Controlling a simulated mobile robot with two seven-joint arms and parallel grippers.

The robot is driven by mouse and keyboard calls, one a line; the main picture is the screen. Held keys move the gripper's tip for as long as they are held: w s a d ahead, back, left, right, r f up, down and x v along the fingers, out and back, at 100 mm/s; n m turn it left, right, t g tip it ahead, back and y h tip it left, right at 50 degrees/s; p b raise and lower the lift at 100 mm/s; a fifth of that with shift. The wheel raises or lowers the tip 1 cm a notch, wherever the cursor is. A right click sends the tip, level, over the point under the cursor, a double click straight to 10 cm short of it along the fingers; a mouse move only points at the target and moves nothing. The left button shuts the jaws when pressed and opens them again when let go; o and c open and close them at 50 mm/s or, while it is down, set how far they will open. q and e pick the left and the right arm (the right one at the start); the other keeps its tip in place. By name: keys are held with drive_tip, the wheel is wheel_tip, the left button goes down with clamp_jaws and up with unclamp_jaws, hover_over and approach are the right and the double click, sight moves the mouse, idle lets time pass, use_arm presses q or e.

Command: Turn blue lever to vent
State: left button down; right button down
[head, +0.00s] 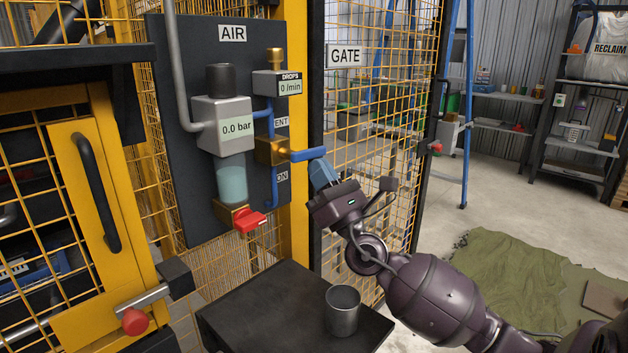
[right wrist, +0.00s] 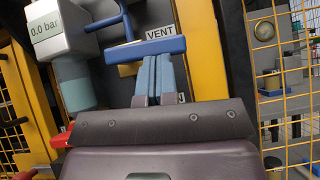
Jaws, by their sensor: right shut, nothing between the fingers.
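The blue lever (head: 308,154) sticks out to the right, roughly level, from a brass valve (head: 270,151) on the dark AIR panel. It lies between the VENT label above and the ON label (head: 282,182) below. In the right wrist view the lever (right wrist: 148,49) crosses just under the VENT label (right wrist: 159,33). My right gripper (head: 321,171) is shut and empty, with its blue fingers directly below the lever's outer part. The fingertips (right wrist: 160,62) meet the lever's lower edge in the wrist view; whether they touch cannot be told. My left gripper is out of view.
The gauge (head: 237,128) reads 0.0 bar and the drops display (head: 290,86) 0 /min. A red handle (head: 248,220) sits below the bowl. A dark table (head: 270,310) with a metal cup (head: 342,311) stands below. The yellow mesh gate (head: 375,120) is close on the right.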

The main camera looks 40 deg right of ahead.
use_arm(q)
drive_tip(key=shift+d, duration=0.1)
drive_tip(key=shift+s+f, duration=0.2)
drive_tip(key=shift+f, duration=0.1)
